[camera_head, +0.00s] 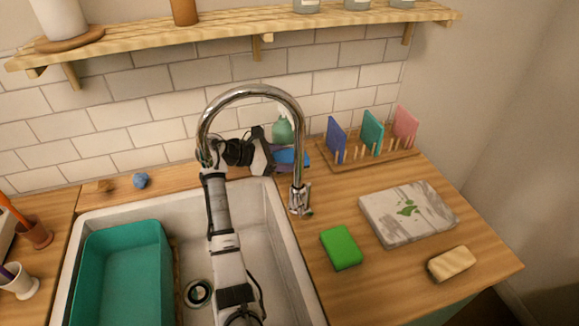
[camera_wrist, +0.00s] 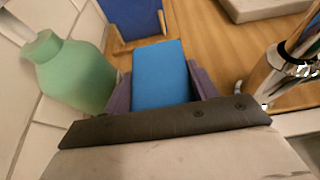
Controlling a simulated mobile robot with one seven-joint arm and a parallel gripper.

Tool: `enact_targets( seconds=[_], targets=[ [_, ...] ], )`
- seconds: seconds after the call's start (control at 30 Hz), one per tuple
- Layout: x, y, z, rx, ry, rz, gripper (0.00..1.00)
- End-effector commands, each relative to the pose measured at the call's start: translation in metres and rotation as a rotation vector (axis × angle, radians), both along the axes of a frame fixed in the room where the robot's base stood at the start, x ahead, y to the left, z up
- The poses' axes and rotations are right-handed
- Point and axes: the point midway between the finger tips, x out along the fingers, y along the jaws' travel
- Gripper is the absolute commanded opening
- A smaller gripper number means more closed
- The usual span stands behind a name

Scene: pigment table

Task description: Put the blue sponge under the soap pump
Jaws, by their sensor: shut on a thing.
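My gripper (camera_wrist: 158,92) is shut on the blue sponge (camera_wrist: 161,70), with one purple finger on each side of it. The sponge also shows in the head view (camera_head: 291,156), behind the tap and at the end of my arm. The pale green soap pump (camera_head: 282,131) stands by the tiled wall, behind the sponge. In the wrist view the soap pump (camera_wrist: 76,74) is upright, just left of the sponge and the left finger. Its top is cut off there. I cannot tell whether the sponge touches the counter.
The chrome tap (camera_head: 299,196) arches over my arm and stands close right of it. A wooden rack (camera_head: 380,156) with upright coloured boards is right of the sponge. A green sponge (camera_head: 341,248), a marbled slab (camera_head: 385,222) and a tan block (camera_head: 451,264) lie on the right counter.

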Motion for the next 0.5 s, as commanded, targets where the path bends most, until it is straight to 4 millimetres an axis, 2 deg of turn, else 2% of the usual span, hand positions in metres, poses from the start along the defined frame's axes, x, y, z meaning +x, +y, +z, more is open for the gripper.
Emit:
enact_targets(
  seconds=[0.17,0.27,0.4,0.5],
  targets=[
    [0.004,-0.011,-0.001,0.0,0.0,0.001,0.34],
    [0.003,-0.011,-0.011,0.0,0.003,0.001,0.34],
    [0.003,-0.01,-0.035,0.0,0.001,0.002,0.34],
    [0.004,-0.011,-0.036,0.0,0.0,0.001,0.34]
  ],
)
